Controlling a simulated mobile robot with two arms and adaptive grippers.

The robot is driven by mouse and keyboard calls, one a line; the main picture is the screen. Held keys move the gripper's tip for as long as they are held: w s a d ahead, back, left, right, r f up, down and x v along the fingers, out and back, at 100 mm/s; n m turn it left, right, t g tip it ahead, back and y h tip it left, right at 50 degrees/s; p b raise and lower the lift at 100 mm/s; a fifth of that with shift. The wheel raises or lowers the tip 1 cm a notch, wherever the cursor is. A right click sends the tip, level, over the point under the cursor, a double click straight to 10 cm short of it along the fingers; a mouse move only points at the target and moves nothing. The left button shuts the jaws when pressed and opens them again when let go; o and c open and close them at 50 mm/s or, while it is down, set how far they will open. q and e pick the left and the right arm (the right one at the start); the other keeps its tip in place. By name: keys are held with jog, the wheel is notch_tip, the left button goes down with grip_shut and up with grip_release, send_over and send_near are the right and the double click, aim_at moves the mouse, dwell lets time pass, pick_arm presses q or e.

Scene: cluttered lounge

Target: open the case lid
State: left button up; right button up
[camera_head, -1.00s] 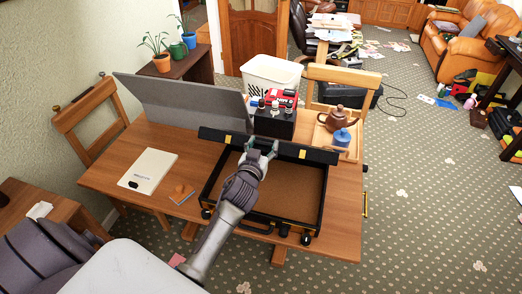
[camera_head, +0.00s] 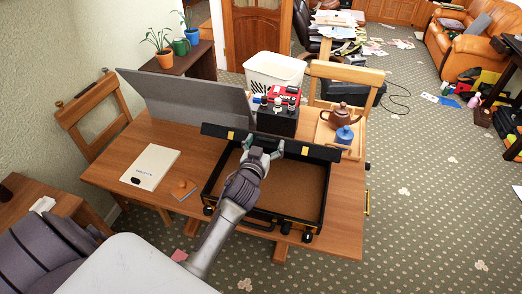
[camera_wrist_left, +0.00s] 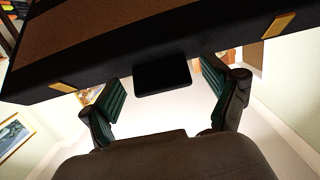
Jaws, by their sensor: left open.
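The black case stands open on the wooden table, its front rim (camera_head: 262,229) toward me and its brown lining bare. Its lid (camera_head: 312,151) stands raised along the back side, with two yellow latch plates on it. My left gripper (camera_head: 264,146) is over the case, close to the middle of the lid's edge, with its fingers spread and nothing held. In the left wrist view the lid (camera_wrist_left: 215,47) crosses the top, and a black tab (camera_wrist_left: 162,77) hangs between the open fingers (camera_wrist_left: 163,84). My right gripper is not in view.
Behind the lid stand a black box with bottles (camera_head: 277,120) and a grey panel (camera_head: 190,103). A brown teapot (camera_head: 341,117) and blue jar (camera_head: 344,135) are at the right. A notebook (camera_head: 151,167) lies left of the case.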

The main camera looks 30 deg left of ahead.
pick_arm(q)
jog(key=v, duration=1.1)
jog(key=shift+s, duration=0.2)
